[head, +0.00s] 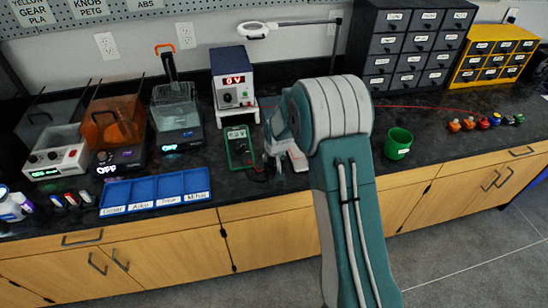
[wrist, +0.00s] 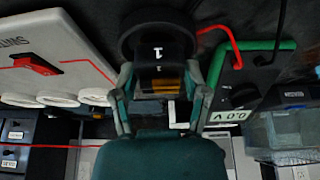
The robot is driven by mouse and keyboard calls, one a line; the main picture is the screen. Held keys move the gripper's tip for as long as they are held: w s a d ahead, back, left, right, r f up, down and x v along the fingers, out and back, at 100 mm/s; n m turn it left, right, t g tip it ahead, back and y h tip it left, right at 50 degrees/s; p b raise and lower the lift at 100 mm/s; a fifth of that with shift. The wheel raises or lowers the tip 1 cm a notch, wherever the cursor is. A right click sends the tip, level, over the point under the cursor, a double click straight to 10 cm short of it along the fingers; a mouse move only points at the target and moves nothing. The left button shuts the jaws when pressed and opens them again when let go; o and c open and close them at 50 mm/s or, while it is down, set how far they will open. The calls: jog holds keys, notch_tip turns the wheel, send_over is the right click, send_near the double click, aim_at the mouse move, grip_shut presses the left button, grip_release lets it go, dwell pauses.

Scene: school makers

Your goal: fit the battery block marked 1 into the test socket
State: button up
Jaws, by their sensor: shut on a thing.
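The black battery block (wrist: 158,66), with a white 1 and a copper-coloured band, shows in the wrist view between the fingers of my gripper (wrist: 164,100). My gripper is shut on it. A dark round shape (wrist: 128,38) lies right beyond the block; I cannot tell whether it is the test socket or whether the block touches it. In the head view my gripper (head: 277,158) is low over the bench by a white-based device (head: 298,160), partly hidden by my arm. The block cannot be made out there.
A green-edged multimeter (head: 240,148) stands close left of my gripper; its display reads about 0.0 V in the wrist view (wrist: 224,116). A white panel with a red switch (wrist: 36,64) is close by. A blue tray (head: 155,192) and green cup (head: 398,144) are on the bench.

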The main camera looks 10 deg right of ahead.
jog(key=shift+f, duration=0.55)
jog(key=o, duration=0.9)
jog(key=shift+r, duration=0.1)
jog(key=v, duration=1.1)
dwell(0.4)
dwell(0.4)
jog(key=s+r, duration=1.5)
jog(key=s+r+t, duration=0.1)
jog(key=s+r, duration=0.1)
jog(key=s, duration=1.5)
jog(key=shift+s+r, duration=0.15)
jog(key=shift+r, duration=0.2)
